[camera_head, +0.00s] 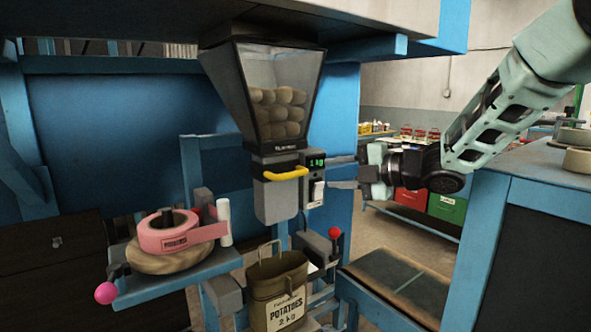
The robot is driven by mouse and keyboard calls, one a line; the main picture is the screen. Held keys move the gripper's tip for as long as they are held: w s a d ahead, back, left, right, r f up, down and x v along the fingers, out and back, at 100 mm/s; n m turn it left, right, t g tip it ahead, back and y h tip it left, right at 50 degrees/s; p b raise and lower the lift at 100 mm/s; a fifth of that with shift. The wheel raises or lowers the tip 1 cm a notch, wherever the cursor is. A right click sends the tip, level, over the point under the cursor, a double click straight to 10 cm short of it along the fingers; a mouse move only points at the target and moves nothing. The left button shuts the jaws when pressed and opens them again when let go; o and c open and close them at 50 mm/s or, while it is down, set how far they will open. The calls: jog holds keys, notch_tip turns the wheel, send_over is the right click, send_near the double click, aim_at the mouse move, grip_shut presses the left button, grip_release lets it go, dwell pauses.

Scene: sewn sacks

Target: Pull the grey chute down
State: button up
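The grey chute (277,205) hangs under a glass-fronted hopper (262,68) that holds several potatoes. A yellow handle (286,174) runs across the chute's upper front. My gripper (338,172) is to the right of the chute, pointing left, with its two fingers apart, one above the other. Nothing shows between the fingers. They are near the control box (314,178) beside the chute, apart from the yellow handle; whether they touch the box I cannot tell. An olive sack (276,287) labelled "POTATOES 2 kg" stands upright and open below the chute.
The control box has a green display reading "1 kg" and a white switch. A red-knobbed lever (334,233) is right of the sack. A blue-framed bench (535,190) stands at right.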

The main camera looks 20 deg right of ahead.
aim_at(297, 175)
jog(key=p+x, duration=0.3)
jog(key=x, duration=0.8)
jog(key=shift+w+a+f+p, duration=0.1)
jog(key=shift+a+p, duration=0.1)
jog(key=shift+p, duration=0.1)
grip_shut()
